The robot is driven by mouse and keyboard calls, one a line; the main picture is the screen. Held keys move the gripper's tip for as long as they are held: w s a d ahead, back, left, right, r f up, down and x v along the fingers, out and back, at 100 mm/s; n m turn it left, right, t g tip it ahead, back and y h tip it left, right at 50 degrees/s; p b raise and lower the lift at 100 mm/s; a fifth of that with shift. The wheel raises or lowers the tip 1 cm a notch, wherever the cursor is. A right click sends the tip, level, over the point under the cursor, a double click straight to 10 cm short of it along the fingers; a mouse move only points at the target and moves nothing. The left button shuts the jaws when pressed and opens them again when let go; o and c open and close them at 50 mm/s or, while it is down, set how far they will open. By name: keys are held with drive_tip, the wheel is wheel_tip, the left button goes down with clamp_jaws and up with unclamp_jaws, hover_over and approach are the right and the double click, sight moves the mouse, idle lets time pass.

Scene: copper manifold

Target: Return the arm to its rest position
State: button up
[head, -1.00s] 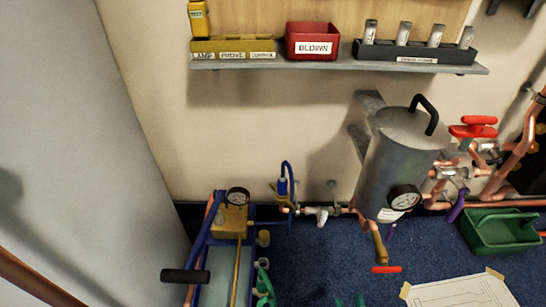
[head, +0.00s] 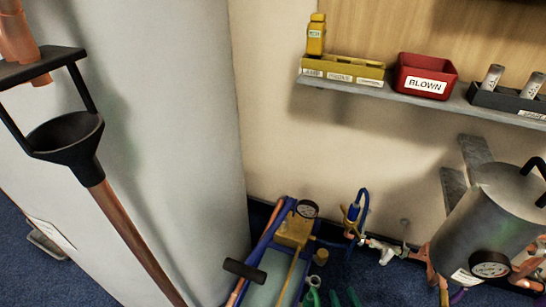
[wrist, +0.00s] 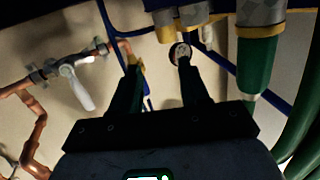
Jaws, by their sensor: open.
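My gripper (wrist: 158,72) shows in the wrist view with its two dark green fingers apart and nothing between them. Beyond the fingers are a brass fitting (wrist: 135,60) and a small round gauge (wrist: 181,52); I cannot tell from this view how near they are. In the head view, two small green tips at the bottom edge look like my finger ends (head: 344,298). The rest of my arm is out of that view, so its pose is hidden.
A blue pump frame with a gauge (head: 307,209) stands on the floor, a steel tank (head: 487,222) to its right. A shelf (head: 420,99) holds a red BLOWN bin (head: 424,76). A black funnel (head: 66,134) is at left. White-handled valve (wrist: 76,88) and green-handled fittings (wrist: 257,70) flank my gripper.

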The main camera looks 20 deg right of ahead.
drive_tip(key=s+r+n+g+y+p, duration=0.1)
drive_tip(key=s+r+g+p, duration=0.1)
drive_tip(key=s+r+g, duration=0.6)
drive_tip(key=s+r+g+p, duration=0.1)
drive_tip(key=s+r+g, duration=0.55)
drive_tip(key=s, duration=0.35)
wheel_tip(320, 180, up, 37)
drive_tip(key=g+p, duration=0.1)
drive_tip(key=p, duration=3.7)
drive_tip(key=shift+s+r, duration=0.15)
drive_tip(key=shift+s, duration=0.2)
